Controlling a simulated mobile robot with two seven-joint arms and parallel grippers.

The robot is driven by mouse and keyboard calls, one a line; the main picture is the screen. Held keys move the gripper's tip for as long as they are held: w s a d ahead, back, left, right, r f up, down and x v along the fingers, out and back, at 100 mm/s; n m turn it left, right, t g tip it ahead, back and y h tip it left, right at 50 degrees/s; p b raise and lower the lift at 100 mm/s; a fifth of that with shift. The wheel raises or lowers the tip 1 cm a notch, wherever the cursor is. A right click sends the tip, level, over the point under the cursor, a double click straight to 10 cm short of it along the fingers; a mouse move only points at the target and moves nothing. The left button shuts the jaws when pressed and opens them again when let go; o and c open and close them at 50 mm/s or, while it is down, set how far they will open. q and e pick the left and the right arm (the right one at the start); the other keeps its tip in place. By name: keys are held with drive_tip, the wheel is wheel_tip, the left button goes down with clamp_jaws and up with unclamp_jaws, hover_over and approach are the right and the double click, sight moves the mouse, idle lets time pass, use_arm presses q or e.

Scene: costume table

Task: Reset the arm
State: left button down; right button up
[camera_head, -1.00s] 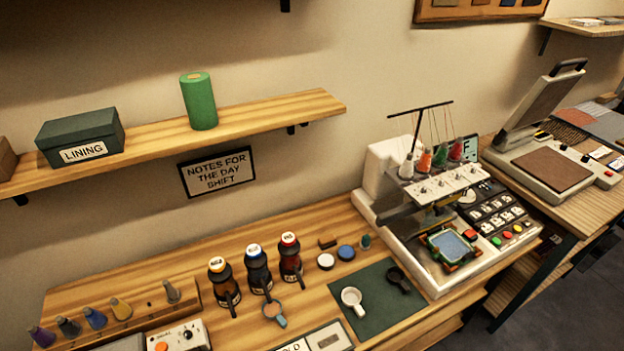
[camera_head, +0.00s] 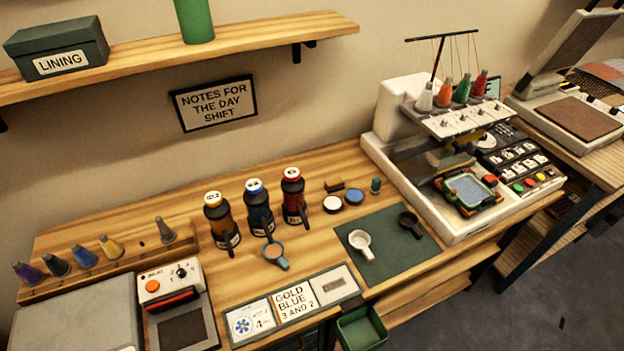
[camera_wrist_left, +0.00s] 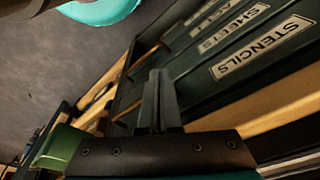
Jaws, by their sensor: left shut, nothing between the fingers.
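My left gripper (camera_wrist_left: 160,100) shows in the left wrist view with its two fingers together and nothing between them. It is in front of dark green drawers (camera_wrist_left: 215,65), one labelled STENCILS. Whether it touches them I cannot tell. Neither gripper shows in the head view.
In the head view a wooden table (camera_head: 330,235) holds several bottles, an embroidery machine (camera_head: 450,150), a dark green mat (camera_head: 395,265) with a white ring-shaped piece, and a sign board (camera_head: 292,301). A green bin (camera_head: 361,330) hangs at the front edge. A shelf (camera_head: 250,42) runs above.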

use_arm(q)
drive_tip(key=s+a+f+b, duration=0.1)
drive_tip(key=s+f+b, duration=0.3)
drive_tip(key=s+f, duration=0.3)
drive_tip(key=s+a+f+g+b, duration=0.1)
drive_tip(key=s+f+b, duration=0.4)
drive_tip(key=f, duration=1.1)
drive_tip(key=s, duration=0.2)
drive_tip(key=shift+s+a, duration=0.3)
drive_tip(key=shift+s, duration=0.1)
